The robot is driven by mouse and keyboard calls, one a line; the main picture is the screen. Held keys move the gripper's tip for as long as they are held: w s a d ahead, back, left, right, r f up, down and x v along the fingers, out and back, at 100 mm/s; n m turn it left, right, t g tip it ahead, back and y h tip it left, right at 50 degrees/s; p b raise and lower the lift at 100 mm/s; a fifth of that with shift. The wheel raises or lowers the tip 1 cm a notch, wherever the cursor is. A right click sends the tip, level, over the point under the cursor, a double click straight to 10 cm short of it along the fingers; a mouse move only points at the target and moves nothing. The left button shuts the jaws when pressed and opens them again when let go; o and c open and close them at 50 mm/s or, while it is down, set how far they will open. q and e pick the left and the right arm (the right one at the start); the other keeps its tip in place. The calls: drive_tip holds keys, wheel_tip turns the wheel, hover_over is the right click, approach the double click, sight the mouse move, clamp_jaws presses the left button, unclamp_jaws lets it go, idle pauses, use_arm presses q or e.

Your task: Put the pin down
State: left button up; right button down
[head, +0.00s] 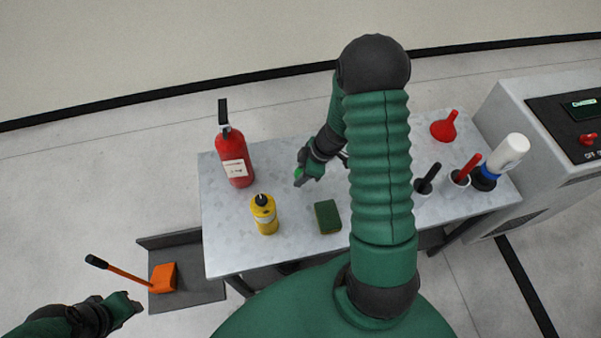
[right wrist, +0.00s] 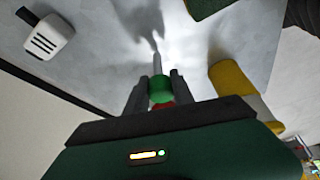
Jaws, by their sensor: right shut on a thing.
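My right gripper (head: 301,176) is over the left part of the metal table (head: 280,240), between the red extinguisher and the green sponge. In the right wrist view its two fingers (right wrist: 157,92) are shut on the pin (right wrist: 160,88), which has a green part, a red part below it and a thin silver shaft pointing away from the gripper. In the head view only a small green bit of the pin (head: 298,173) shows. I cannot tell whether its tip touches the tabletop. My left gripper (head: 132,302) is low at the left, off the table; its jaws are too small to read.
A red fire extinguisher (head: 235,160), yellow canister (head: 264,215) and green sponge (head: 328,216) stand or lie around the right gripper. An orange-headed tool (head: 162,277) is near the left gripper.

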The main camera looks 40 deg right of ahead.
drive_tip(key=shift+f, duration=0.2)
drive_tip(key=c, duration=1.1)
unclamp_jaws()
drive_tip(key=p+v, duration=0.1)
drive_tip(key=v, duration=1.1)
drive_tip(key=s+a+r+m+h, duration=0.1)
drive_tip(key=a+m, duration=0.2)
drive_tip(key=a, duration=0.3)
drive_tip(key=s+a+r+m+h, duration=0.1)
drive_tip(key=a+m, duration=0.1)
drive_tip(key=a, duration=0.3)
drive_tip(key=s+a+r+m+h, duration=0.1)
drive_tip(key=a+m, duration=0.2)
drive_tip(key=a, duration=0.3)
drive_tip(key=shift+a+m+g, duration=0.3)
drive_tip(key=shift+a, duration=0.05)
